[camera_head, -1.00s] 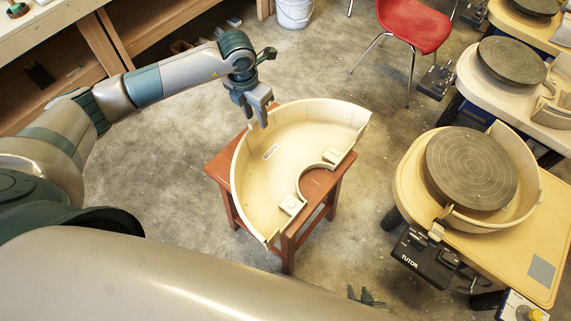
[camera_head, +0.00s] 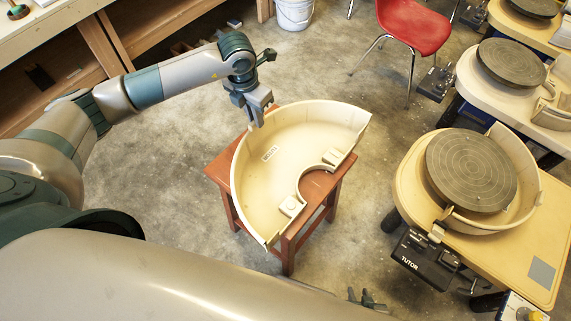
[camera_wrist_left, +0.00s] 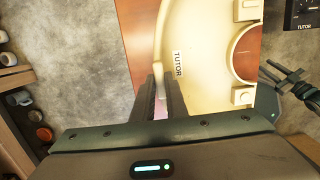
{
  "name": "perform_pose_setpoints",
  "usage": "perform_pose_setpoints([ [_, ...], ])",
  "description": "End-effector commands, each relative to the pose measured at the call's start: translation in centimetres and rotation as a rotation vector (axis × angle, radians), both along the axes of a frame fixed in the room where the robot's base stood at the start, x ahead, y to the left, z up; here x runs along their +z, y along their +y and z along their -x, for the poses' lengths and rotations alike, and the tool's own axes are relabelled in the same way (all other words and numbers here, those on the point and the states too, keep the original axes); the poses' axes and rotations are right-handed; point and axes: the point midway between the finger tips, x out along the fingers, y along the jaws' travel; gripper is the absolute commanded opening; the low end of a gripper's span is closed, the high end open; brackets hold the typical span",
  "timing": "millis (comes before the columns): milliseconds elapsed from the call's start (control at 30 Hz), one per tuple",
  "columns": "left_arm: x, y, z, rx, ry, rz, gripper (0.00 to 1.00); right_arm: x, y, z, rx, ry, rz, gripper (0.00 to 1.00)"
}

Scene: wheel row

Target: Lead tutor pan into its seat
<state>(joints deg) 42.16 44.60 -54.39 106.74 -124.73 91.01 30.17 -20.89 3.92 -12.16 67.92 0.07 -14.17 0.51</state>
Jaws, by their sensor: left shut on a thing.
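The tutor pan (camera_head: 285,130) is a cream half-ring splash pan with a raised outer wall. It rests on a red-brown stool. Its TUTOR label (camera_wrist_left: 178,63) is readable in the left wrist view. My left gripper (camera_head: 257,122) is shut on the pan's outer wall at the far left; its fingers (camera_wrist_left: 160,92) straddle the wall in the left wrist view. The wheel marked TUTOR (camera_head: 471,170) stands at the right with a grey disc and a pan half around its right side. My right gripper (camera_head: 366,299) shows only as dark fingers at the bottom edge.
The stool (camera_head: 222,166) stands on open concrete floor. Floor lies clear between the stool and the wheel's cream table (camera_head: 520,250). A red chair (camera_head: 415,25) and white bucket (camera_head: 294,12) stand behind.

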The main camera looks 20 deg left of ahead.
Motion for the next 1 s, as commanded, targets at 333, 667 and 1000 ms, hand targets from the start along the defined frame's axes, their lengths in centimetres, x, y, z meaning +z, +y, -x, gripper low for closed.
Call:
perform_pose_setpoints([
  [333, 0.58, -0.03, -0.08, 0.0, -0.003, 0.002, 0.0, 0.2, -0.04, -0.01, 0.0, 0.0, 0.0, 0.31],
  [667, 0.97, -0.04, -0.08, 0.0, -0.003, 0.002, 0.0, 0.35, -0.08, -0.01, -0.001, 0.001, 0.001, 0.31],
  [1000, 1.05, -0.03, -0.07, 0.0, -0.003, 0.002, 0.0, 0.36, -0.1, -0.01, -0.001, 0.001, 0.001, 0.31],
])
